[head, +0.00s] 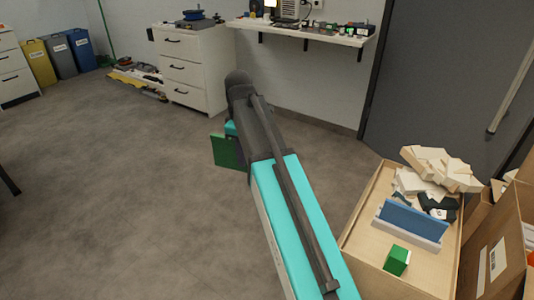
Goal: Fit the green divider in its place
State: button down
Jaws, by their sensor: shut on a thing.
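The green divider (227,152) is a flat dark green panel, held upright above the floor near the middle of the head view. My gripper (231,129) is shut on it at its upper part; my arm hides the fingers and the panel's right side. No slot for the divider can be made out clearly. In the shallow wooden tray (362,240) at the right, a blue panel (414,221) stands along a white strip. A small green block (397,260) sits in front of it. The divider is well apart from the tray.
Cream foam pieces (440,168) are heaped at the tray's back. Open cardboard cartons (497,245) stand at the right edge. A white drawer cabinet (188,68) and a wall shelf (305,33) are at the back. The grey floor (120,190) is clear at left.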

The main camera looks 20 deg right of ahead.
aim_at(236, 159)
jog(key=shift+s+a+r+m, duration=0.2)
jog(key=shift+s+a+m, duration=0.4)
jog(key=shift+m, duration=0.45)
jog(key=shift+s+a+r+m, duration=0.15)
jog(key=shift+s+a+m, duration=0.25)
jog(key=shift+a+m, duration=0.45)
jog(key=shift+d, duration=0.2)
jog(key=shift+a, duration=0.1)
